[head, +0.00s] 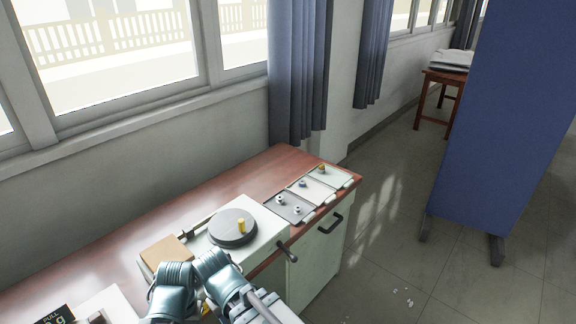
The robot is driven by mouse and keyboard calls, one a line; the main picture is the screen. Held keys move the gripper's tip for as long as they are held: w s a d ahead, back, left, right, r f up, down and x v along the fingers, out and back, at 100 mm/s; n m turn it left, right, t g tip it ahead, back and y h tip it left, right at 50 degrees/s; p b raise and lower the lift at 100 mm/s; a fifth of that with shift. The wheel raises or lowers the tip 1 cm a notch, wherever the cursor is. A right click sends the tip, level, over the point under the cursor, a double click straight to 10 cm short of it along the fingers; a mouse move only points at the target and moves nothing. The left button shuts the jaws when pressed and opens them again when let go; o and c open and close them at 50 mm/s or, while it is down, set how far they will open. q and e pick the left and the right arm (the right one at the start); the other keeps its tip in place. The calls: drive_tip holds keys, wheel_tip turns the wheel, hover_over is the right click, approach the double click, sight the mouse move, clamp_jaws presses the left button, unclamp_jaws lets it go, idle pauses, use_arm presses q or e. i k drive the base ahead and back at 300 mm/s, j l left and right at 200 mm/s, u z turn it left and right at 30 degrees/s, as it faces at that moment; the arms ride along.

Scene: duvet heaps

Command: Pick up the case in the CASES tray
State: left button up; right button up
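Three small shallow trays stand in a row at the right end of the wooden counter. The near grey tray (286,207) holds small pale, knob-like pieces. The middle tray (314,190) holds one small blue-grey piece (302,183). The far tray (333,177) holds one small yellow-brown piece (321,168). Labels are too small to read, so I cannot tell which tray is CASES. My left gripper (172,290) and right gripper (222,275) are close together at the bottom, well short of the trays. Their fingertips are not clear.
A blue partition (510,130) stands right; the floor between is open.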

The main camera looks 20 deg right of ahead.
sight(322, 168)
drive_tip(key=l+u, duration=0.4)
drive_tip(key=l, duration=0.65)
drive_tip(key=k+l+u, duration=0.1)
drive_tip(key=l+u, duration=0.3)
drive_tip(key=l, duration=1.2)
drive_tip(key=k+l, duration=0.15)
drive_tip(key=l, duration=0.8)
drive_tip(key=k, duration=0.05)
